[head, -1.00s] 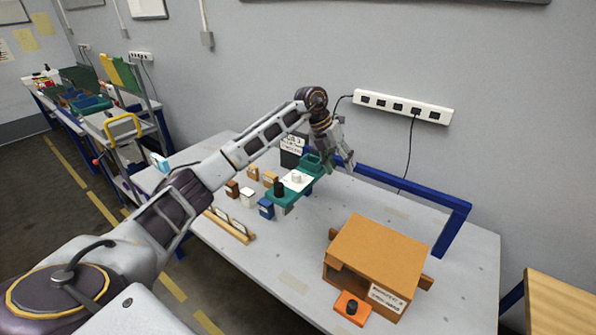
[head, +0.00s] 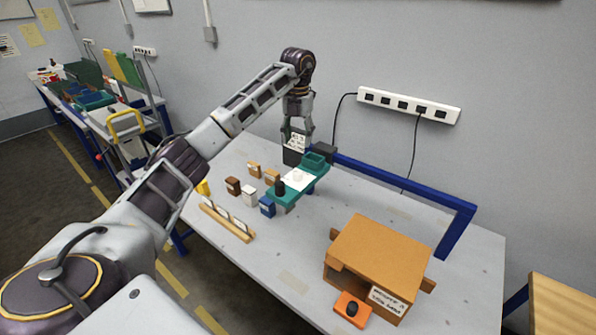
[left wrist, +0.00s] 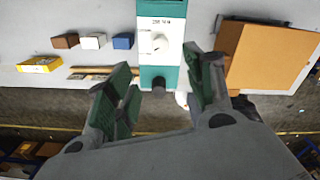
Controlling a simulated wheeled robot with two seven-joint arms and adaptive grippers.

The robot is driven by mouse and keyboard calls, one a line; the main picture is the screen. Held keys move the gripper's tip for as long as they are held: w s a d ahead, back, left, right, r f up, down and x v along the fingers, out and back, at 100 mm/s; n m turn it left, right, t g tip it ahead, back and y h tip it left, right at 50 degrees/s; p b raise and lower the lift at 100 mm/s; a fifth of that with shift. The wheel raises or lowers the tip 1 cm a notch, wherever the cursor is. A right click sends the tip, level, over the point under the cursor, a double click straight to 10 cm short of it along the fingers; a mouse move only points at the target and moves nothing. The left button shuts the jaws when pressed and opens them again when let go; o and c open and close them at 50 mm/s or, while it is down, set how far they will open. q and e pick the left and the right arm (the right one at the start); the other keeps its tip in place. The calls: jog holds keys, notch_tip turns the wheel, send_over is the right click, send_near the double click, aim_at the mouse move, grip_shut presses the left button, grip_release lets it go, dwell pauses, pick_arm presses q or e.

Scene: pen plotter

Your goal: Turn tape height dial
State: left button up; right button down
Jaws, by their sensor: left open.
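A teal device (head: 312,181) with a white top panel stands in the middle of the table. A small white dial (head: 298,177) sits on the panel. In the left wrist view the dial (left wrist: 160,45) is round and pale, beside a printed label, and the teal device (left wrist: 160,78) runs between my fingers. My left gripper (head: 297,137) is open, empty and pointing down, above and behind the device in the head view. In the left wrist view its spread fingers (left wrist: 163,72) do not touch the dial. My right gripper is not in view.
An orange-brown box (head: 378,258) stands front right, with an orange block with a black knob (head: 352,308) before it. Small brown, white and blue blocks (head: 267,207) and a wooden rack (head: 227,222) lie left of the device. A blue rail (head: 410,188) edges the back.

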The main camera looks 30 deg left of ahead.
aim_at(298, 172)
pick_arm(q)
jog(key=shift+f, duration=0.1)
jog(key=shift+f+p, duration=1)
jog(key=shift+f, duration=5.8)
jog(key=c, duration=1)
